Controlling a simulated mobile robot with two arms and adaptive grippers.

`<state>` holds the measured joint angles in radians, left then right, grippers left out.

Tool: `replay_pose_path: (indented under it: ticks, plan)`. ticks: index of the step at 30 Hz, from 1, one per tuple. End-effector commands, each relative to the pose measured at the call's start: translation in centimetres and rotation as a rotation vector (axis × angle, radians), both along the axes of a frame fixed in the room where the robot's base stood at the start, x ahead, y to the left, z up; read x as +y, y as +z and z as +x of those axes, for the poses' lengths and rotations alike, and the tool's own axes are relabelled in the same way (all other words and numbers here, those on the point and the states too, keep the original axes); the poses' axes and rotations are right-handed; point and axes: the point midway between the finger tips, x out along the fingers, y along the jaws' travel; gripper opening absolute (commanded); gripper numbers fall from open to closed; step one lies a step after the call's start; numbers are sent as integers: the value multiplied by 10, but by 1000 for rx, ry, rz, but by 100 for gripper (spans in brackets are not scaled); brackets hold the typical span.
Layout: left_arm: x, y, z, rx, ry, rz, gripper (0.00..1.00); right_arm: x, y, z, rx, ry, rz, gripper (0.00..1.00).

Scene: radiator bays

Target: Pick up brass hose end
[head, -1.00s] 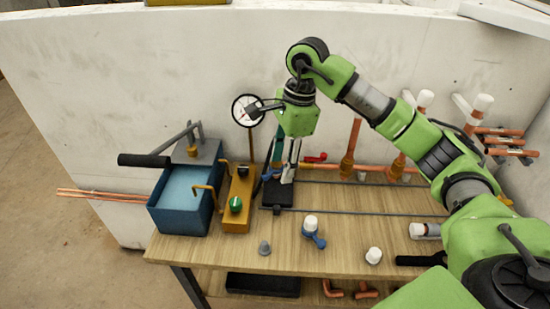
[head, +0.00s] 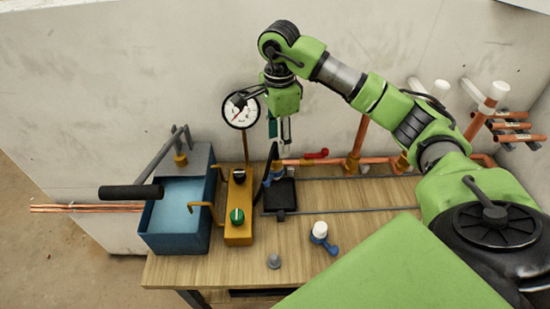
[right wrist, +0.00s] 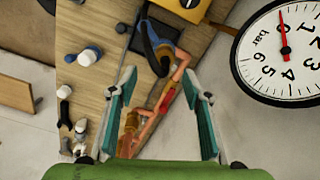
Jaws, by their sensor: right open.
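My right gripper (head: 281,142) is open and empty, pointing down above the back of the bench, just right of the pressure gauge. In the right wrist view its two teal fingers (right wrist: 158,82) stand wide apart. Beyond them is a black curved piece (head: 272,160) with blue parts, upright at the black tray; it also shows in the right wrist view (right wrist: 147,38). A brass-coloured bent tube (head: 217,203) runs between the blue tank and the yellow block. I cannot tell for certain which part is the brass hose end. My left gripper is out of view.
The blue pump tank (head: 168,243) with its black-gripped lever (head: 130,192) stands left. The yellow block (head: 238,232) carries the gauge (head: 241,110). Copper pipes with a red lever (head: 317,154) run along the back. A white-capped blue valve (head: 321,232) and grey cap (head: 273,261) lie in front.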

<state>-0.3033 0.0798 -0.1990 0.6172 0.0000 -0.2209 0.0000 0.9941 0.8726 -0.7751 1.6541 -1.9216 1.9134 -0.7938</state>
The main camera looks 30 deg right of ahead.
Motion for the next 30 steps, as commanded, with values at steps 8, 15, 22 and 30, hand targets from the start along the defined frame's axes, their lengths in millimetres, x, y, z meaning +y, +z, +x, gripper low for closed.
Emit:
replay_pose_path:
  ticks: [8, 15, 22, 30]
  plan:
    - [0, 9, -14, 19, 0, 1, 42, 0, -32, 0, 0, -1, 0, 45]
    - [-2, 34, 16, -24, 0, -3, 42, 1, -57, 5, 5, -1, 2, 45]
    - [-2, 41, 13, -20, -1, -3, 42, 0, -84, 6, 0, -1, 1, 45]
    - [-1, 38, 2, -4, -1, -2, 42, -1, -86, 7, -2, 0, 0, 34]
